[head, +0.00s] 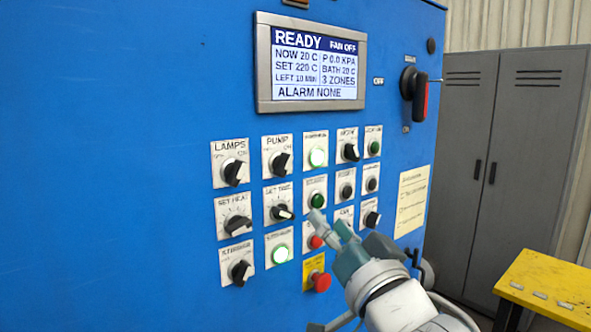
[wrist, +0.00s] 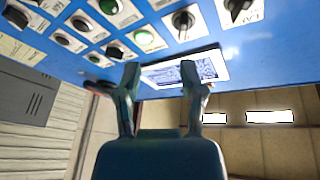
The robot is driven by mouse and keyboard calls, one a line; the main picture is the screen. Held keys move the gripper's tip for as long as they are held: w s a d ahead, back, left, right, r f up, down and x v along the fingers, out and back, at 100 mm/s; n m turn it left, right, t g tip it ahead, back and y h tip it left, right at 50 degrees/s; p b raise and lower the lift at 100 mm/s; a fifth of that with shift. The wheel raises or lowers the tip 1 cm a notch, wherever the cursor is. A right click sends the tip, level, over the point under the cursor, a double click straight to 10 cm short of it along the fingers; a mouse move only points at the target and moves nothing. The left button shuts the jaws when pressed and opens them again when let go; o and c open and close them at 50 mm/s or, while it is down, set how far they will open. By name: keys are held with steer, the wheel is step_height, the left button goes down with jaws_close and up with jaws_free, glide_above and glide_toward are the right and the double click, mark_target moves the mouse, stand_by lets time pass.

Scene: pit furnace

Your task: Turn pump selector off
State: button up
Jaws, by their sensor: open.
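The pump selector (head: 281,163) is a black rotary knob on a white plate labelled PUMP, in the top row of the blue panel. Its handle leans toward the upper right, on the ON side. In the wrist view, the pump selector (wrist: 183,20) appears above and right of the fingers, in a turned picture. My gripper (head: 329,221) is in front of the lower middle of the panel, below and right of the selector and apart from it. In the wrist view its two fingers (wrist: 157,76) are spread with nothing between them.
The lamps knob (head: 235,172) is left of the selector, a lit green button (head: 317,156) right of it, and a set-time knob (head: 280,212) below. A red emergency button (head: 321,281) protrudes low. The display (head: 311,63) reads READY, FAN OFF. A yellow table (head: 550,285) stands right.

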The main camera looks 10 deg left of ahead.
mark_target(286, 169)
steer(key=shift+n+y, duration=0.3)
steer(key=shift+y, duration=0.5)
steer(key=x, duration=0.3)
steer(key=s+r+x, duration=0.1)
steer(key=x, duration=0.3)
steer(key=a+x, duration=0.1)
steer(key=x, duration=0.3)
steer(key=shift+a+r, duration=0.1)
steer(key=shift+r, duration=0.25)
jaws_close()
